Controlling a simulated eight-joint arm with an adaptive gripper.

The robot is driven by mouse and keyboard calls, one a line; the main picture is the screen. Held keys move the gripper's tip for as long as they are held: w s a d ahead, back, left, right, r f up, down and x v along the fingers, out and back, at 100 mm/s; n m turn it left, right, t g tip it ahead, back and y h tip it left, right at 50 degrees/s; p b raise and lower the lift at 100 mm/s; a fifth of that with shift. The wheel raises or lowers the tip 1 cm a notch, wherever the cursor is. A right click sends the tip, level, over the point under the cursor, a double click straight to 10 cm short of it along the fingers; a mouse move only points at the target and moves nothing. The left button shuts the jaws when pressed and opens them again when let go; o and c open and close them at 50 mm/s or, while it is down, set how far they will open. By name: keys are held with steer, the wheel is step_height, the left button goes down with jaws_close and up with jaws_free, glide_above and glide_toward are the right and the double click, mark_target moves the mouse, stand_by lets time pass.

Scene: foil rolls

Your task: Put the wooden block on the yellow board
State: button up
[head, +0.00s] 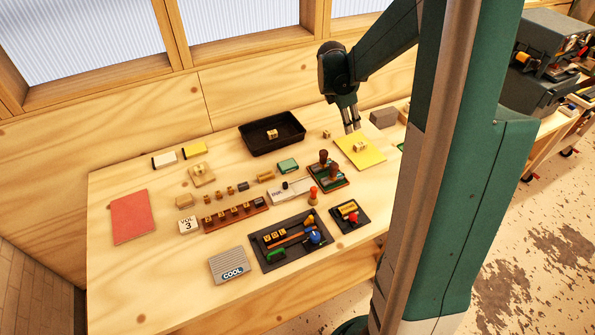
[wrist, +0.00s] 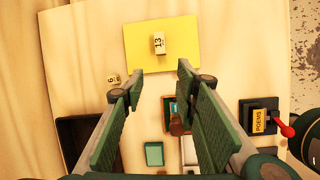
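The yellow board (head: 373,158) lies flat at the right back of the table; it also shows in the wrist view (wrist: 182,58). A small wooden block marked 13 (wrist: 159,43) rests on the board near its middle, and shows in the head view (head: 361,147). My gripper (head: 351,129) is above the board, near this block and apart from it. In the wrist view my gripper (wrist: 160,72) has its fingers spread wide with nothing between them. Another small numbered wooden block (wrist: 113,80) sits on the table beside the board; it also shows in the head view (head: 326,134).
A black tray (head: 291,142) holding a small block stands left of the board. A green board with brown knobs (head: 340,184) is in front. A grey block (head: 383,118) lies behind right. Several small items fill the table's middle; a pink sheet (head: 130,216) lies left.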

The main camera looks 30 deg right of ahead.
steer(key=s+a+r+m+t+y, duration=0.15)
steer(key=s+a+r+m, duration=0.35)
steer(key=a, duration=0.5)
steer(key=s+a+r+m+t, duration=0.25)
steer(key=s+a+r, duration=0.25)
steer(key=a+r, duration=0.3)
steer(key=s+a+m+t+y, duration=0.2)
steer(key=s+a+m, duration=0.7)
steer(key=s+a, duration=0.6)
steer(key=shift+s+a+y, duration=0.3)
steer(key=shift+a+y, duration=0.15)
steer(key=shift+a, duration=0.15)
